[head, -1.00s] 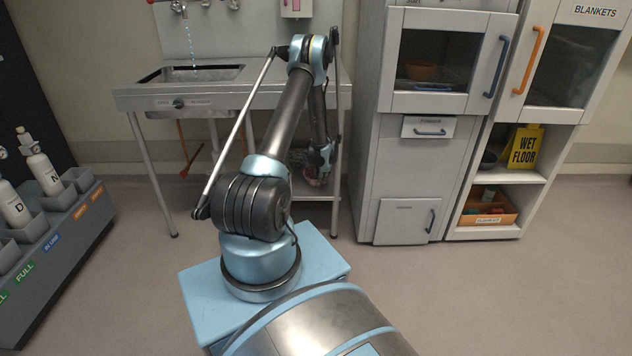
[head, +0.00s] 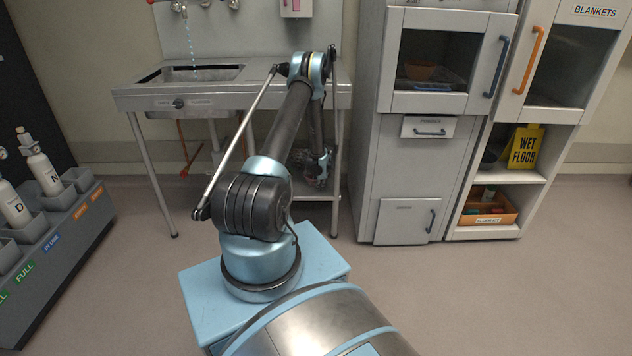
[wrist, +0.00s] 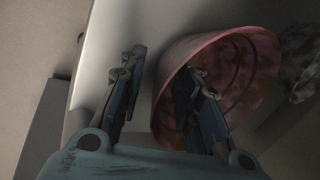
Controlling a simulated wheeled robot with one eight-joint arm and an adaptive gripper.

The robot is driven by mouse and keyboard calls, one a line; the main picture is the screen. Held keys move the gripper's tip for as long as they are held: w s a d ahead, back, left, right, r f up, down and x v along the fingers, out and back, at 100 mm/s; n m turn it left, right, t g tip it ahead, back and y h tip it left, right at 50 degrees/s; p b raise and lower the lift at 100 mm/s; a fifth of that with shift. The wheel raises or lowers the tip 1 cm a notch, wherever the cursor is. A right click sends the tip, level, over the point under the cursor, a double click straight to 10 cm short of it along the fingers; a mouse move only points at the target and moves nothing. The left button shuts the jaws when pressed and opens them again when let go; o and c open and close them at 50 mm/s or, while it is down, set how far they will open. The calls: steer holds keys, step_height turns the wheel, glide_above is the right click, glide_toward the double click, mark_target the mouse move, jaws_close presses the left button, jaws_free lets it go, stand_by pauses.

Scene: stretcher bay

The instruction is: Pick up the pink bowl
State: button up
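The pink bowl (wrist: 240,65) shows in the wrist view, its mouth open to the camera and its inside in shadow. My gripper (wrist: 163,72) is open around the bowl's near wall. The right finger overlaps the inside of the bowl, and the left finger is outside, with a clear gap to the wall. Whether the right finger touches the bowl I cannot tell. In the head view my gripper (head: 319,176) is low under the sink counter, near the lower shelf; the bowl is too small and covered there to make out.
A mottled grey item (wrist: 302,62) stands right of the bowl in the wrist view. The sink counter (head: 290,92) is above my gripper, with a table leg (head: 336,190) close on the right. A grey cabinet (head: 412,170) stands further right. The floor in front is clear.

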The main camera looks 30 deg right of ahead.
jaws_close()
steer(key=shift+r, duration=0.1)
